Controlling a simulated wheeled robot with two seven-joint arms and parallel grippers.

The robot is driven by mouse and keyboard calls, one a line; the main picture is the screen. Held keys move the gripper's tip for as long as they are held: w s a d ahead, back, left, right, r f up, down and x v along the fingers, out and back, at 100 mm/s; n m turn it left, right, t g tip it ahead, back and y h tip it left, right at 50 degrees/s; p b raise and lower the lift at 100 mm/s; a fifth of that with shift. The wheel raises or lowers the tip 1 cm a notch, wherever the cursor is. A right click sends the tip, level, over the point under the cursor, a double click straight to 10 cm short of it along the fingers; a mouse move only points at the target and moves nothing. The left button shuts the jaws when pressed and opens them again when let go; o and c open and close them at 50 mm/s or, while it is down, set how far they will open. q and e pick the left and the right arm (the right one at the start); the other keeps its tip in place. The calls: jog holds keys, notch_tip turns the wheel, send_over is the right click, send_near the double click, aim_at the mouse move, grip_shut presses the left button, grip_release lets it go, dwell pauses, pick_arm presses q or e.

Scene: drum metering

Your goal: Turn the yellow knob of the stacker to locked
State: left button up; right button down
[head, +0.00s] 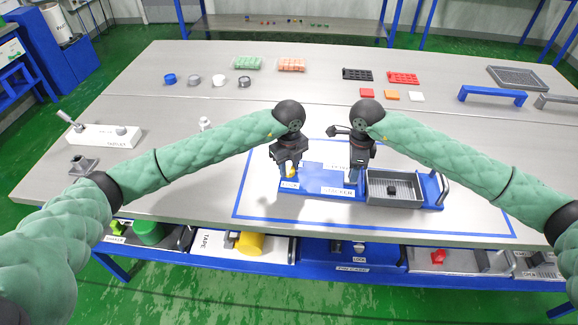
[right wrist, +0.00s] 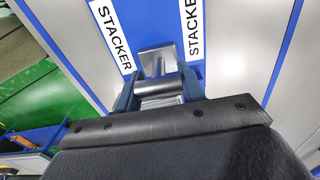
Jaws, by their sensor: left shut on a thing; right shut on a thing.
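The stacker (head: 322,176) is a blue base inside a blue taped outline near the table's front edge. Its yellow knob (head: 291,174) shows as a small patch at the base's left end. My left gripper (head: 289,168) points down and is shut on the knob, hiding most of it; its lock setting cannot be read. My right gripper (head: 354,174) points down over the middle of the stacker. In the right wrist view, its blue fingers are shut on a silver metal part (right wrist: 158,92) between two STACKER labels.
A grey tray (head: 376,201) holding a black piece sits on the stacker's right, beside a grey handle (head: 444,188). A white box (head: 103,135) with a lever stands at left. Coloured caps, blocks and a blue bracket (head: 492,95) lie farther back.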

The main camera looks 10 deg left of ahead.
aim_at(289, 169)
dwell(0.3)
pick_arm(q)
jog(key=o, duration=1)
notch_tip(289, 169, up, 12)
jog(key=shift+f, duration=0.1)
dwell(0.3)
pick_arm(e)
jog(key=c, duration=0.8)
grip_release()
jog(key=shift+o, duration=0.2)
jog(key=shift+r, duration=0.1)
